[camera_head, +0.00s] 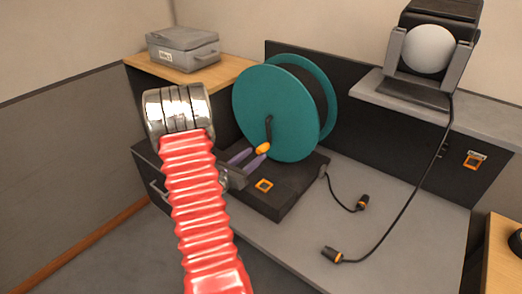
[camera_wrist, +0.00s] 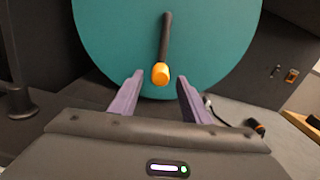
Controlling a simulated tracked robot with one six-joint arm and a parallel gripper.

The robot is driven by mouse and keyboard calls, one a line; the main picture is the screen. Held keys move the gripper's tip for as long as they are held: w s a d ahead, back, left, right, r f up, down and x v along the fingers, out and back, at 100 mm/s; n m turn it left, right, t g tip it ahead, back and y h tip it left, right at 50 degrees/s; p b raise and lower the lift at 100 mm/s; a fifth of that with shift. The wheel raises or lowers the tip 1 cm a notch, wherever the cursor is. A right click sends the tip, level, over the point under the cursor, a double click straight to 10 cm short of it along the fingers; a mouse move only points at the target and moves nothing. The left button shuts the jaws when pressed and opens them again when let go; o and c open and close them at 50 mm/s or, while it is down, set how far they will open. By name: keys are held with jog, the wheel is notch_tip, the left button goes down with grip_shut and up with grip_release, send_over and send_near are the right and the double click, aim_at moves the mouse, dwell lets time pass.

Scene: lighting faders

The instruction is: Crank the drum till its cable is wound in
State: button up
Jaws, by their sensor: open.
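A teal cable drum (camera_head: 262,115) stands upright on a dark base (camera_head: 283,198). Its black crank arm (camera_head: 268,128) hangs down from the hub and ends in an orange knob (camera_head: 263,148). A black cable runs out from the base to a connector (camera_head: 362,202) lying on the grey bench. In the wrist view the drum face (camera_wrist: 115,40) fills the top. The orange knob (camera_wrist: 160,74) shows between and beyond the purple fingertips of my gripper (camera_wrist: 158,82). My gripper is open, with gaps on both sides of the knob. It also shows in the head view (camera_head: 249,158).
A second connector (camera_head: 331,255) lies on the bench (camera_head: 400,215), its cable rising to a lamp with a white globe (camera_head: 429,49) on a shelf. A grey case (camera_head: 184,49) sits on the wooden shelf behind left. The front of the bench is mostly clear.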

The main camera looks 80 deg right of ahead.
aim_at(258, 151)
jog(key=shift+x, duration=2.7)
grip_shut()
jog(key=shift+a, duration=0.1)
